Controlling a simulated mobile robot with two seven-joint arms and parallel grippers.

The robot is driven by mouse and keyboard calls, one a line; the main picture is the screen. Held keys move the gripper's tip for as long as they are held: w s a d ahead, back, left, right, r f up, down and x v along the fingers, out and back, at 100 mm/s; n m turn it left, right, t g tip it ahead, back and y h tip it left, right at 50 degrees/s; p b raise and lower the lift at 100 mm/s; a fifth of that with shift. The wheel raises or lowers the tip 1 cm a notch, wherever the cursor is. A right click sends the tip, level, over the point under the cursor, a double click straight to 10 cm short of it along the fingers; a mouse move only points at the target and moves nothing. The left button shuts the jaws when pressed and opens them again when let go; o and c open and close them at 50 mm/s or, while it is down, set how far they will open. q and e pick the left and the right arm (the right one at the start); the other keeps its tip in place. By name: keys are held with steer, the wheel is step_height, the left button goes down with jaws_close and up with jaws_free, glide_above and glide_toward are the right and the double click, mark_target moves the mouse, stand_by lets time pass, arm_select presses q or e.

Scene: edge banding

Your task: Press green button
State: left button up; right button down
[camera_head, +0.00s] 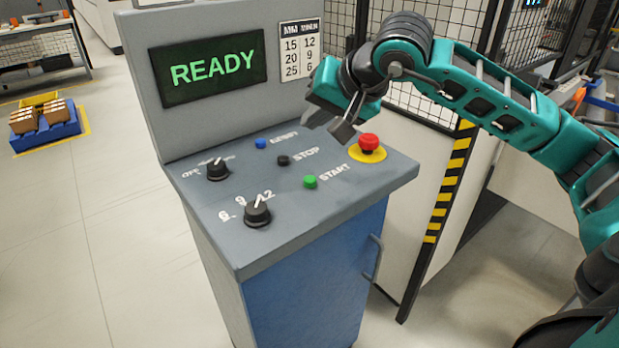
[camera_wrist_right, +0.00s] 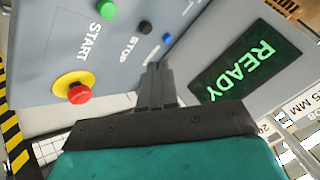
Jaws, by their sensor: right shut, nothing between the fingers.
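The green button (camera_head: 310,182) sits on the grey sloped panel beside the word START. It also shows in the right wrist view (camera_wrist_right: 106,9), at the top edge. My right gripper (camera_head: 338,128) is shut and empty above the back right of the panel, behind and above the green button and apart from it. Its shut fingers also show in the right wrist view (camera_wrist_right: 154,82), pointing toward the panel. My left gripper is not in view.
A red emergency knob (camera_head: 369,141) on a yellow base stands right of the green button. A black STOP button (camera_head: 283,160), a blue button (camera_head: 261,143) and two black dials (camera_head: 257,212) share the panel. A screen (camera_head: 208,68) reads READY. A mesh fence stands behind.

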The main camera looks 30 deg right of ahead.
steer(key=f, duration=0.2)
steer(key=b, duration=0.5)
glide_above(315, 181)
step_height(315, 181, down, 6)
steer(key=shift+r, duration=0.2)
steer(key=shift+f+b, duration=0.5)
steer(key=shift+b, duration=0.15)
stand_by(0.9)
steer(key=shift+f+b, duration=0.4)
steer(key=shift+b, duration=0.1)
